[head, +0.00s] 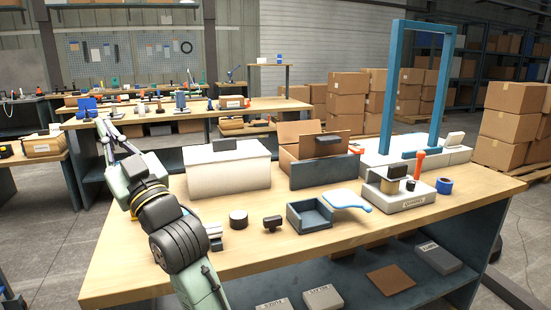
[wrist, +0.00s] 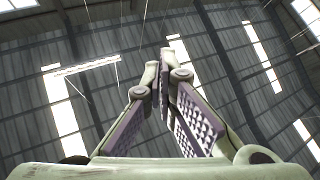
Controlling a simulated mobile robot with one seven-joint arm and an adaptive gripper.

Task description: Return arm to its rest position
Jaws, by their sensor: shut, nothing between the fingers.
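My arm rises from the bottom of the head view, along the left side of the near workbench, and points up and to the left. My gripper (head: 103,126) is at its far end, above the bench's left rear corner. In the wrist view my gripper (wrist: 165,58) points up at the roof, with its two fingertips together and nothing between them. Purple ridged pads show on the inner faces of the fingers. No object touches the gripper in either view.
The near workbench (head: 262,258) holds a white box (head: 227,170), an open cardboard box (head: 300,135), a small blue-grey tray (head: 309,215) and a tall blue frame (head: 390,95). A dark round piece (head: 238,218) lies close to my arm. The wrist view shows only roof and skylights beyond the gripper.

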